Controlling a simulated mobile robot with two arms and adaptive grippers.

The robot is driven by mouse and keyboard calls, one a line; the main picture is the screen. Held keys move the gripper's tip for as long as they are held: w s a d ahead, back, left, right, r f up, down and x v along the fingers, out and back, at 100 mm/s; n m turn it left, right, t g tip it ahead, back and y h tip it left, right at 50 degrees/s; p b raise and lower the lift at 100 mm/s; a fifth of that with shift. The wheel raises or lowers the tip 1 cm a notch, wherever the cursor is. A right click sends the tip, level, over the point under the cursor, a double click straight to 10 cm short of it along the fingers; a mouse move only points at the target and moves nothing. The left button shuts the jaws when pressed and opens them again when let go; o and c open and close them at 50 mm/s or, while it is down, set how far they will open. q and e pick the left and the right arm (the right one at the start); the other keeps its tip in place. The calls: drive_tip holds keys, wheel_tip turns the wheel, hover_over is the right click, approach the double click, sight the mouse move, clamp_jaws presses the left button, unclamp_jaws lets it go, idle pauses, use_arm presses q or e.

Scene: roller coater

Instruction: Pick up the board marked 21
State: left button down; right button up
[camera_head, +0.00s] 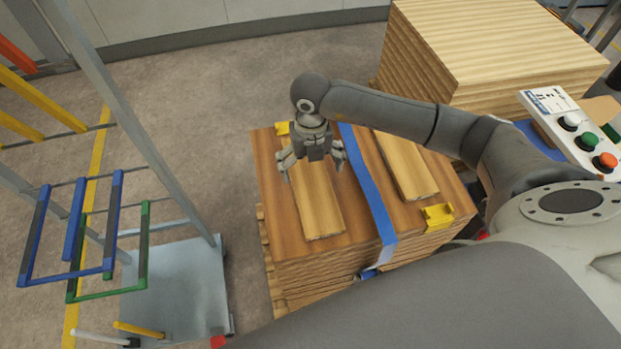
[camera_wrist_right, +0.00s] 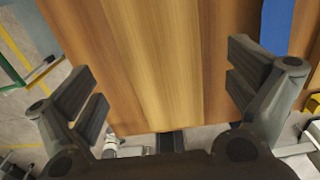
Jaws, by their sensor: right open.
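Two light wooden boards lie on top of a strapped wood stack (camera_head: 350,205) in the head view. The left board (camera_head: 320,212) is on the left of a blue strap, and the right board (camera_head: 405,165) is on its right. I can read no number on either. My right gripper (camera_head: 313,168) is open and empty above the left board, hiding part of it. In the right wrist view the open fingers (camera_wrist_right: 165,85) stand apart over brown wood (camera_wrist_right: 165,60); I cannot tell there where a board ends. My left gripper is not in view.
The blue strap (camera_head: 370,195) crosses the stack between the boards. Yellow corner pieces (camera_head: 437,216) sit on the stack. A taller wood pile (camera_head: 490,50) stands behind, a button panel (camera_head: 570,130) at right, and a metal frame cart (camera_head: 180,290) at left.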

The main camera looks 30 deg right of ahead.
sight(310, 180)
drive_tip(key=f+p, duration=0.1)
drive_tip(key=f, duration=0.1)
drive_tip(key=f+p, duration=0.1)
drive_tip(key=f, duration=0.1)
drive_tip(key=shift+w+f, duration=0.2)
drive_tip(key=shift+f, duration=0.1)
drive_tip(key=shift+d+f, duration=0.1)
drive_tip(key=shift+f, duration=0.25)
drive_tip(key=shift+c, duration=0.4)
drive_tip(key=c, duration=1)
drive_tip(key=shift+w, duration=0.1)
drive_tip(key=shift+c, duration=0.2)
drive_tip(key=shift+r, duration=0.15)
